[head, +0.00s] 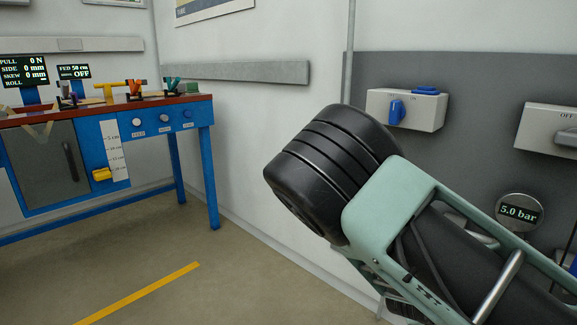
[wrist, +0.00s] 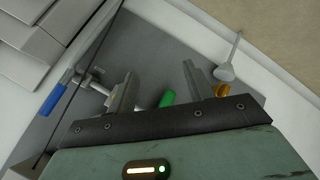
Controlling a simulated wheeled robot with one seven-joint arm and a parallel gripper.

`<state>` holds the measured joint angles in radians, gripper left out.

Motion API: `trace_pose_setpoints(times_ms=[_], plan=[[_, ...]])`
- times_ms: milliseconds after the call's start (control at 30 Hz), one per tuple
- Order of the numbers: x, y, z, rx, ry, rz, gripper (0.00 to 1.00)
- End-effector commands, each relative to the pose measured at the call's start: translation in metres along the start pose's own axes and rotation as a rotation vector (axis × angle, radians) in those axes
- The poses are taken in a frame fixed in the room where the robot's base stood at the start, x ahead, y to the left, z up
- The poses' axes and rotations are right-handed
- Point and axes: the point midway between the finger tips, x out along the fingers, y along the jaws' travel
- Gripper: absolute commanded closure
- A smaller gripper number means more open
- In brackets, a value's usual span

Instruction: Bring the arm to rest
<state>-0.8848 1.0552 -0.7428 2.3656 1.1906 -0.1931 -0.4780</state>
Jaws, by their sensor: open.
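My arm (head: 410,215), pale green with a black ribbed joint, fills the lower right of the head view. It stands close in front of the wall as seen from there. My gripper is outside the head view. In the wrist view my gripper (wrist: 158,80) shows two grey fingers, spread wide apart with nothing held between them. A green piece (wrist: 167,99) shows beyond the gap between the fingers, partly hidden by the gripper body. A grey panel lies behind the fingers.
A blue bench (head: 205,150) with small tools and displays stands at the left. A blue-knobbed switch box (head: 405,110) and a round gauge (head: 520,212) reading 5.0 bar are on the right wall. A blue-handled lever (wrist: 52,99) shows in the wrist view. Floor between bench and arm is clear.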

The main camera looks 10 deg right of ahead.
Motion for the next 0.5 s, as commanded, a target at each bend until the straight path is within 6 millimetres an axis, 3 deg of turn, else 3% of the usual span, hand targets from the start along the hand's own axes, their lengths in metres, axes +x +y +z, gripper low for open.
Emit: trace_pose_setpoints(times_ms=[100,233,367,500], plan=[[-0.041,-0.051,0.032,-0.036,-0.155,-0.251,0.48],[-0.105,-0.089,0.058,-0.113,-0.280,-0.498,0.48],[-0.178,-0.105,0.074,-0.225,-0.351,-0.710,0.48],[-0.253,-0.096,0.087,-0.383,-0.364,-0.879,0.48]])
